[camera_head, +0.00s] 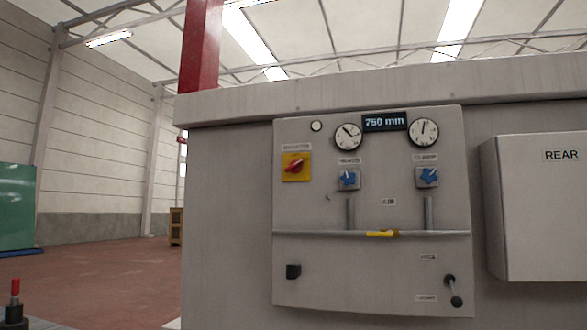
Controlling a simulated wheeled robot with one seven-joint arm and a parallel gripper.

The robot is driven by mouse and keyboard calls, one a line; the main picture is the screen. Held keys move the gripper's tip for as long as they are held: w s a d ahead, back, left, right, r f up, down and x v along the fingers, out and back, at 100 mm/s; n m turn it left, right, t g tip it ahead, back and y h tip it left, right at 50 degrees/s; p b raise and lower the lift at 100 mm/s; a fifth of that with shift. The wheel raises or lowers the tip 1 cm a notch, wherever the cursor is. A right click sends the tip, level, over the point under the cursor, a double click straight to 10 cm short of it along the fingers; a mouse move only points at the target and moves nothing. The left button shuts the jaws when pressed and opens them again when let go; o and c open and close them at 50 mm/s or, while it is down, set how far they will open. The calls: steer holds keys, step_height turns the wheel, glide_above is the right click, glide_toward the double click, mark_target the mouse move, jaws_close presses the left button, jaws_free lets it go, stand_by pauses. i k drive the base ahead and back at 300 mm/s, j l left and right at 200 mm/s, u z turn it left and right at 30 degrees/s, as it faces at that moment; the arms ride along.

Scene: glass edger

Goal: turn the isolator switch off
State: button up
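The isolator switch (296,166) is a yellow square plate with a red rotary handle, at the upper left of the grey control panel (330,270). A small label, too blurred to read surely, sits above it. The red handle lies at a slant, from lower left to upper right. Nothing covers the switch. My gripper is not in view.
Two blue knobs (348,179) (428,176), two dials (348,137) (424,132) and a "760 mm" display (384,121) are right of the switch. A pipe with a yellow lever (382,234) crosses below. A box marked REAR (540,210) juts out at right. Open floor (110,270) lies left.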

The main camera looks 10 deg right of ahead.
mark_target(295, 166)
steer(key=i+l, duration=0.1)
steer(key=i, duration=0.75)
steer(key=j+u, duration=0.05)
